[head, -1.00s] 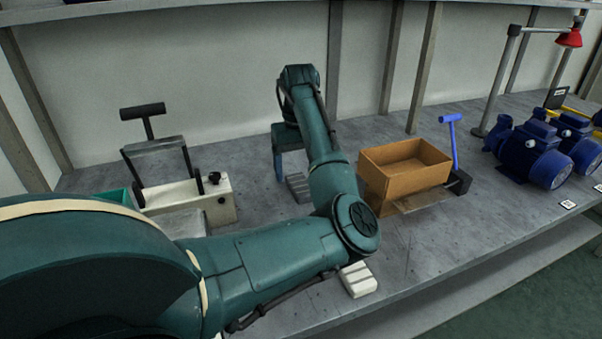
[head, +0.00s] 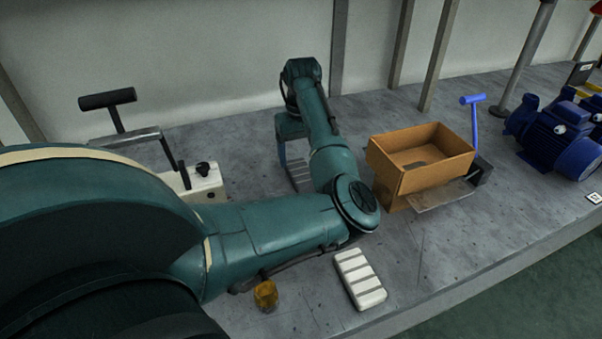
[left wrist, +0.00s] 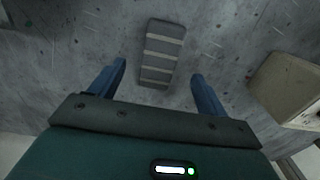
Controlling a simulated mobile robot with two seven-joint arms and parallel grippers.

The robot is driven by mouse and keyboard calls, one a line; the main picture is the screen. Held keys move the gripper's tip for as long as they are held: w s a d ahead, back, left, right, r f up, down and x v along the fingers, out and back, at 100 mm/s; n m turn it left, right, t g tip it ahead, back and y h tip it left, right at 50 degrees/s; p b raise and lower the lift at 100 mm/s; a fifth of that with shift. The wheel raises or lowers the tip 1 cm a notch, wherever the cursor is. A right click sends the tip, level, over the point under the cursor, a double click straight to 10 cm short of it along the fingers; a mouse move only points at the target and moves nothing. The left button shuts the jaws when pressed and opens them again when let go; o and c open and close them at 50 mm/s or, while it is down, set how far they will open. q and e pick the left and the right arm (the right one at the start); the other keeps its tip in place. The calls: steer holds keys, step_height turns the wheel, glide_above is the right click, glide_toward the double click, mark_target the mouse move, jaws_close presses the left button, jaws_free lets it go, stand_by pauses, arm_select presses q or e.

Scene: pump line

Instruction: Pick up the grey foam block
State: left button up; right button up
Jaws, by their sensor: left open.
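The grey foam block (left wrist: 163,52) lies flat on the bench in the left wrist view, dark grey with paler stripes across it. In the head view the block (head: 300,174) is partly hidden behind my left arm. My left gripper (left wrist: 158,75) is open and empty, its two blue fingers spread apart. In the wrist view the block appears between and just beyond the fingertips, with room on both sides. In the head view the left gripper (head: 284,160) points down beside the block. My right gripper is not in view.
A white ribbed block (head: 360,279) and an amber object (head: 265,295) sit near the front. An orange-brown box (head: 430,177) stands right of my arm, by a blue-handled tool (head: 475,125). A white device (head: 195,186) stands left. Blue pumps (head: 560,140) are far right.

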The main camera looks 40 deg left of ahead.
mark_target(302, 174)
arm_select(q)
steer(key=shift+s+d+f, duration=0.1)
steer(key=shift+f, duration=1.45)
steer(key=shift+s+d+f, duration=0.1)
steer(key=shift+f, duration=1.4)
steer(key=shift+c, duration=0.4)
steer(key=c, duration=1)
steer(key=shift+o, duration=0.2)
steer(key=shift+r, duration=0.1)
